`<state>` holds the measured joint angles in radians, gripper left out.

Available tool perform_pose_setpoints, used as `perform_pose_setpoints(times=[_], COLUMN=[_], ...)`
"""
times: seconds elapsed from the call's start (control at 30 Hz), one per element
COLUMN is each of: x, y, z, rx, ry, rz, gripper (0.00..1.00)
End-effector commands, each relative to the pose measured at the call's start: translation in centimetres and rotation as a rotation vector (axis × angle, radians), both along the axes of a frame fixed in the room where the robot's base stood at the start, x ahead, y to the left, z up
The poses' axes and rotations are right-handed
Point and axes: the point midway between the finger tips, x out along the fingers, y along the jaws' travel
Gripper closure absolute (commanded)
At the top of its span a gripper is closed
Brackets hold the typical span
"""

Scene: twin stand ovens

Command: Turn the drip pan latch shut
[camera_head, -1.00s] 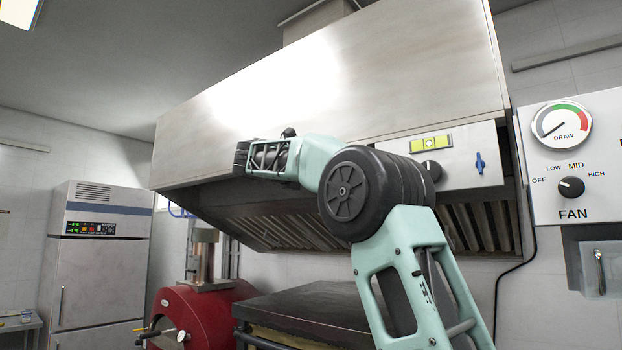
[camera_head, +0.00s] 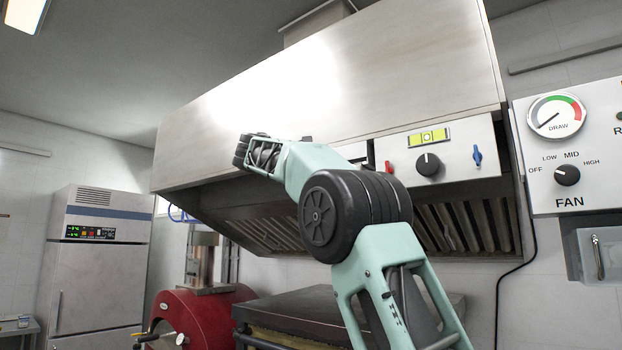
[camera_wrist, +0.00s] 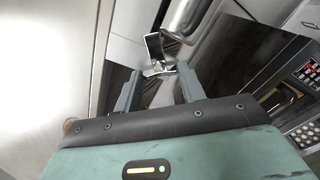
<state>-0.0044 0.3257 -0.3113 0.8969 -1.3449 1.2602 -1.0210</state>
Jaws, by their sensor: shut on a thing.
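In the wrist view my gripper (camera_wrist: 158,82) has its two grey fingers closed in on a small bright metal piece that appears to be the drip pan latch (camera_wrist: 160,68). A dark-edged plate (camera_wrist: 153,46) stands just beyond the fingertips. The latch's exact angle is hard to read.
The hood's front panel carries a red lever (camera_head: 389,168), a black knob (camera_head: 428,164) and a blue lever (camera_head: 477,155). A fan control box (camera_head: 568,150) is at right. A red oven (camera_head: 205,318) and a tall fridge (camera_head: 95,260) stand at left.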

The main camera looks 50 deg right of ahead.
Motion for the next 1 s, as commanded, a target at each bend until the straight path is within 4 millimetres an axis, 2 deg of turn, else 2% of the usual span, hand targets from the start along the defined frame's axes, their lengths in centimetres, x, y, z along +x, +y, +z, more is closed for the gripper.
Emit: perform_pose_setpoints(times=[0.5, 0.7, 1.0], x=[0.07, 0.02, 0.05], y=[0.04, 0.01, 0.0], z=[-0.23, -0.17, -0.15], rx=[0.036, 0.046, 0.053], ry=[-0.451, -0.564, -0.644], rz=[0.0, -0.001, -0.001], gripper=[0.83, 0.83, 0.83])
